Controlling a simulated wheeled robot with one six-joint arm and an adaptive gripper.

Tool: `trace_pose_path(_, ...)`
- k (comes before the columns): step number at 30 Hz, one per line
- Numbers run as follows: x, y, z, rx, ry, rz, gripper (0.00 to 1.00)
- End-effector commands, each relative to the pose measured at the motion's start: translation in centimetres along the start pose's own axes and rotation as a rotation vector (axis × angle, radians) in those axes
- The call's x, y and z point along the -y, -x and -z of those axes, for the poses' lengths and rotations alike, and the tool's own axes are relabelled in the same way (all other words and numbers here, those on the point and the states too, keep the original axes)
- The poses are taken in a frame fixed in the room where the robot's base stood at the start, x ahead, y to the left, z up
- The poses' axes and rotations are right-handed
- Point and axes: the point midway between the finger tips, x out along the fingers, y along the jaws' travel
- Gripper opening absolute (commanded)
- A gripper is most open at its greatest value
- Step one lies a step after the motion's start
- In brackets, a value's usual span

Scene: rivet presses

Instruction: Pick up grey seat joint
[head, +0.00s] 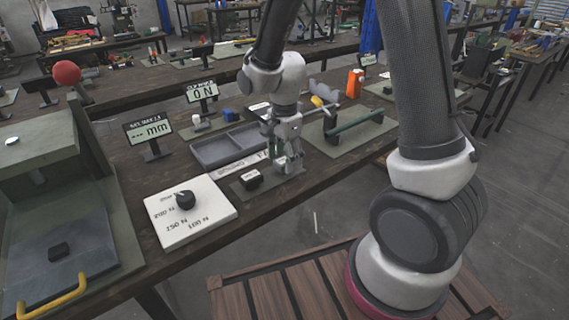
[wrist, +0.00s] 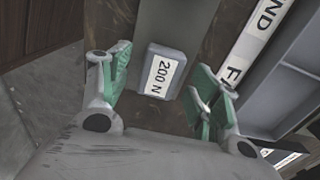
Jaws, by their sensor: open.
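The grey seat joint (wrist: 166,72) is a small block with a white "200 N" label. In the wrist view it lies on a dark grey mat, framed by the green-padded fingers of my gripper (wrist: 160,85) and not clamped. In the head view a small dark labelled block (head: 251,179) on the mat seems to be the same part. My gripper (head: 290,163) points down just right of it and is open. The head view does not show the gap between the fingertips clearly.
A grey divided tray (head: 208,152) lies behind the mat. A white dial plate (head: 190,212) is to the left, and a press with a yellow handle (head: 55,297) stands far left. A green fixture (head: 352,126) stands on the right. Display signs (head: 147,130) stand behind.

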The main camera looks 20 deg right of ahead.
Motion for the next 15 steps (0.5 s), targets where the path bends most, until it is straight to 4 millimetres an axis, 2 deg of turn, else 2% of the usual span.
trace_pose_path(3, 0.0, 0.03, 0.0, 0.0, 0.0, 0.0, 0.61)
trace_pose_path(11, 0.01, 0.05, 0.0, 0.0, 0.0, 0.0, 0.14)
trace_pose_path(15, 0.01, 0.05, 0.0, 0.0, 0.0, 0.0, 0.14)
